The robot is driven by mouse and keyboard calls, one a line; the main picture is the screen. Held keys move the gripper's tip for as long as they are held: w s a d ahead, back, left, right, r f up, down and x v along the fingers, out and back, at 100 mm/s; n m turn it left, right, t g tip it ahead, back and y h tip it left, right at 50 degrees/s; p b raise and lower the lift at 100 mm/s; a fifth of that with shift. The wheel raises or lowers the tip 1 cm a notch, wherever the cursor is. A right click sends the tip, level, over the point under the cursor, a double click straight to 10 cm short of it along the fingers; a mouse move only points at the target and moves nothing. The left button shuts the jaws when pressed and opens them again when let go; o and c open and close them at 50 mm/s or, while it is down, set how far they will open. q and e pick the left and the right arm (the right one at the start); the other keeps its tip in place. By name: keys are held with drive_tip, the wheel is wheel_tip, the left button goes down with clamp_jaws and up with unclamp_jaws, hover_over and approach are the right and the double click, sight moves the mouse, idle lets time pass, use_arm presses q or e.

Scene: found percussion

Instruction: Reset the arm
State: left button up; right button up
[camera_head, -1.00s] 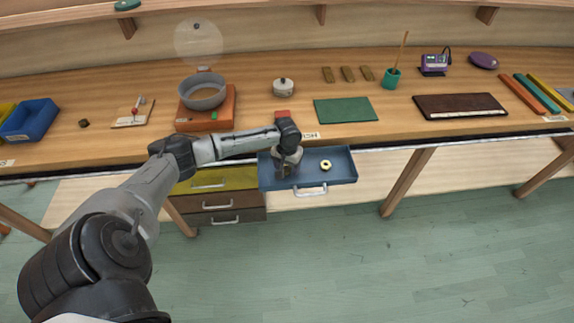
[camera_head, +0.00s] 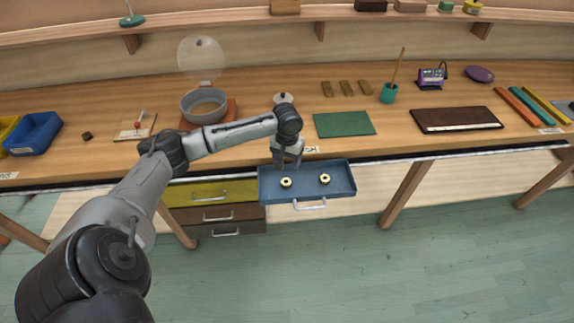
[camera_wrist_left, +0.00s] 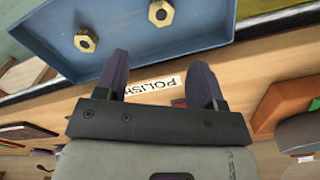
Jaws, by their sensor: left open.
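My left arm reaches in from the left in the head view. Its gripper (camera_head: 287,164) is just above the back part of an open blue drawer (camera_head: 345,187). In the left wrist view the two dark fingers (camera_wrist_left: 160,90) are spread apart with nothing between them. Two brass-coloured nut-like rings lie in the drawer: the left ring (camera_head: 286,183) and the right ring (camera_head: 325,179). They also show in the left wrist view, one ring (camera_wrist_left: 84,41) and the other ring (camera_wrist_left: 161,13), both apart from the fingers. My right gripper is not in view.
The workbench holds a grey pan (camera_head: 204,106), a lidded pot (camera_head: 283,99) partly hidden by my arm, a green mat (camera_head: 344,124), a dark brown board (camera_head: 456,119) and a teal brush cup (camera_head: 389,93). Closed drawers (camera_head: 212,213) sit left of the open one. The floor is clear.

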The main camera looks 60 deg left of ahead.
use_arm(q)
drive_tip(key=shift+r, duration=0.65)
